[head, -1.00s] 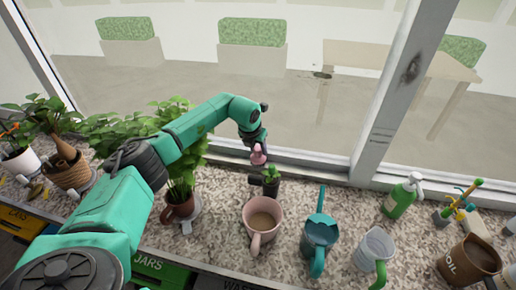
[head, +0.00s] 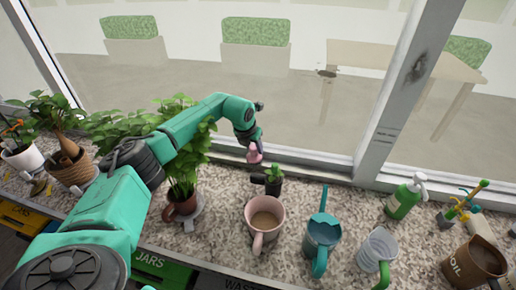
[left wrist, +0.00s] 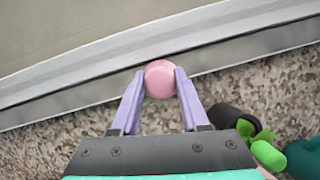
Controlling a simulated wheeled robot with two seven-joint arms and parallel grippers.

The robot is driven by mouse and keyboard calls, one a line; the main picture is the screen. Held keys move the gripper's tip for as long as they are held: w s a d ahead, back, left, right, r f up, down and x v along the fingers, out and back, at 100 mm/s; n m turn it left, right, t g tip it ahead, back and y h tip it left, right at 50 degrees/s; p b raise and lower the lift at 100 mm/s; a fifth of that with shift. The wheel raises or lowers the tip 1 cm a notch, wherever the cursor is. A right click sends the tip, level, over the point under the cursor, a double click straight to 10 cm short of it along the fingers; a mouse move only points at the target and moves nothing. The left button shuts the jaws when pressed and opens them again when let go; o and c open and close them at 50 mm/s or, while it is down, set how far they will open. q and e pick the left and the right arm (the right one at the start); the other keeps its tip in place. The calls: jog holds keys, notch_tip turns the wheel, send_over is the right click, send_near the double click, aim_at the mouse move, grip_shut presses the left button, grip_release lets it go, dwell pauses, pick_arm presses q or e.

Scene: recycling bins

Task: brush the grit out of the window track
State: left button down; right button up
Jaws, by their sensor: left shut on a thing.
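The window track (head: 310,166) is the pale metal channel along the foot of the glass, behind the counter. In the left wrist view the track (left wrist: 80,88) crosses from lower left to upper right. My left gripper (head: 255,146) is over the track near the middle. Its two purple fingers are shut on a pink round-topped thing (left wrist: 160,79), which also shows as a pink handle in the head view (head: 254,155). The underside of the pink thing is hidden, so I cannot see bristles or contact with the track. I see no separate grit. My right gripper is not in view.
A pink mug (head: 265,228), a teal watering can (head: 321,238), a clear jug (head: 377,250) and a green bottle (head: 404,203) stand to the right. Leafy plants (head: 180,160) crowd my left arm. A window post (head: 385,130) rises from the track.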

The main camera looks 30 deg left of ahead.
pick_arm(q)
jog(key=shift+s+a+f, duration=0.2)
jog(key=shift+a, duration=0.55)
jog(key=shift+w+d+r, duration=0.15)
jog(key=shift+w+d, duration=0.05)
jog(key=shift+d, duration=0.7)
jog(key=shift+w+d, duration=0.25)
jog(key=shift+d, duration=0.85)
notch_tip(320, 180, up, 7)
jog(key=p, duration=0.5)
jog(key=shift+w, duration=0.1)
